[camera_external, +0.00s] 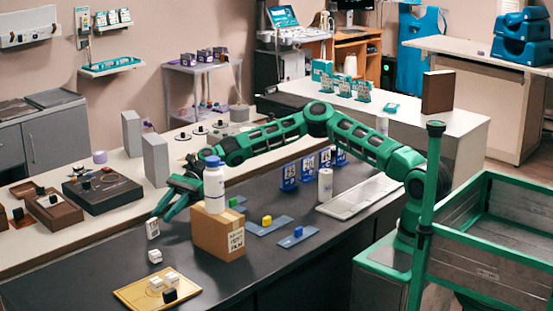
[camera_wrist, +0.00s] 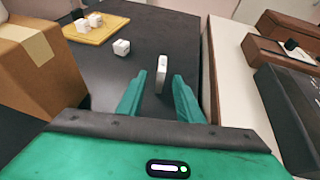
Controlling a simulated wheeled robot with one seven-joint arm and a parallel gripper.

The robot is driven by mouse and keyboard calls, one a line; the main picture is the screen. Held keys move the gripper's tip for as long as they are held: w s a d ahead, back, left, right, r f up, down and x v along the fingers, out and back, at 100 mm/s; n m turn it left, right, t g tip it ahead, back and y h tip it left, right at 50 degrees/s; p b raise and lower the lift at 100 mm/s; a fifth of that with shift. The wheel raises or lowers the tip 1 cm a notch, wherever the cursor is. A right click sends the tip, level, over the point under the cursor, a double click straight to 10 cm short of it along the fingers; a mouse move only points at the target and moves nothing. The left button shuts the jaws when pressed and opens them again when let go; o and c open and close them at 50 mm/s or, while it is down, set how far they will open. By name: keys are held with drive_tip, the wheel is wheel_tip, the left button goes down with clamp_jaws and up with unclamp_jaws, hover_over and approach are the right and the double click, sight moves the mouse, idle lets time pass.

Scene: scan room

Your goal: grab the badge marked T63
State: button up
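A small white upright tag (camera_external: 152,228) with dark marks on its face stands near the far left end of the dark table; its marking is too small to read, so I cannot tell whether it is T63. In the wrist view the tag (camera_wrist: 162,70) is seen nearly edge-on, between my fingertips. My gripper (camera_wrist: 161,76) is open, one finger on each side of the tag with gaps showing.
A cardboard box (camera_external: 218,238) with a white bottle (camera_external: 214,188) on top stands right of my gripper. A white cube (camera_external: 155,256) and a yellow tray (camera_external: 130,293) with several cubes lie in front. Blue numbered stands (camera_external: 289,177) stand farther right.

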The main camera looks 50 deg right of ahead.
sight(157, 220)
drive_tip(key=x, duration=0.5)
drive_tip(key=shift+w+x, duration=0.2)
drive_tip(key=shift+x, duration=2.4)
drive_tip(key=shift+a+r, duration=0.1)
drive_tip(key=shift+r, duration=0.05)
drive_tip(key=shift+c, duration=0.4)
clamp_jaws()
